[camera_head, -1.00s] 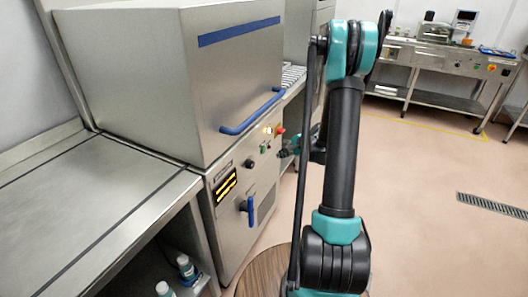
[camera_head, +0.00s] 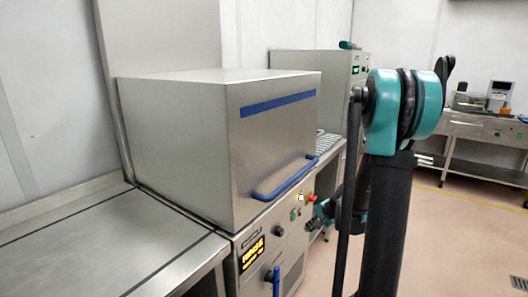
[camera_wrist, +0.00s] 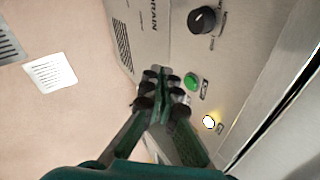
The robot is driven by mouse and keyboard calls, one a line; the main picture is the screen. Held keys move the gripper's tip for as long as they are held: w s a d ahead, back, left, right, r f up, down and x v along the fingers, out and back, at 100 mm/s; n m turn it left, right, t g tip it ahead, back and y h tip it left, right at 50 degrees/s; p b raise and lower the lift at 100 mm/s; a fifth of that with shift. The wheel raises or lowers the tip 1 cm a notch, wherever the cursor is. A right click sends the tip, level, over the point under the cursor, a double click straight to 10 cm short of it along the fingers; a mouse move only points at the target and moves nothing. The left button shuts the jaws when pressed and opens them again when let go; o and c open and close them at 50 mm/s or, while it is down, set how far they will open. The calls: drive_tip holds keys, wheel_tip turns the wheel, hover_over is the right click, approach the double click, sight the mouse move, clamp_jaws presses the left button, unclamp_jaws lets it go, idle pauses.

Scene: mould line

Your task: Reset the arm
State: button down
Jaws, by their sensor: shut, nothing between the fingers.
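My gripper (camera_wrist: 161,88) is shut and empty in the wrist view, its dark fingertips together in front of a steel control panel (camera_wrist: 170,35). A green button (camera_wrist: 192,81), a black knob (camera_wrist: 202,20) and a lit white button (camera_wrist: 209,122) show beside the fingers. Whether the fingertips touch the panel I cannot tell. In the head view my gripper (camera_head: 313,224) is small, at the right side of the machine's front panel, partly hidden behind my arm. My arm stands raised and bent on the right of that view.
The steel machine (camera_head: 200,150) has its hood down, with a blue handle (camera_head: 285,180) jutting forward. A steel bench (camera_head: 90,250) is at left. A taller cabinet (camera_head: 310,65) stands behind. A far bench (camera_head: 480,130) is at back right; floor at right is clear.

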drive_tip(key=s+r+n+g+h, duration=0.1)
drive_tip(key=s+n+h, duration=0.3)
drive_tip(key=s+n, duration=0.6)
drive_tip(key=s, duration=1.4)
drive_tip(key=shift+s+d+r, duration=0.15)
drive_tip(key=shift+s+r, duration=0.05)
drive_tip(key=shift+r, duration=0.2)
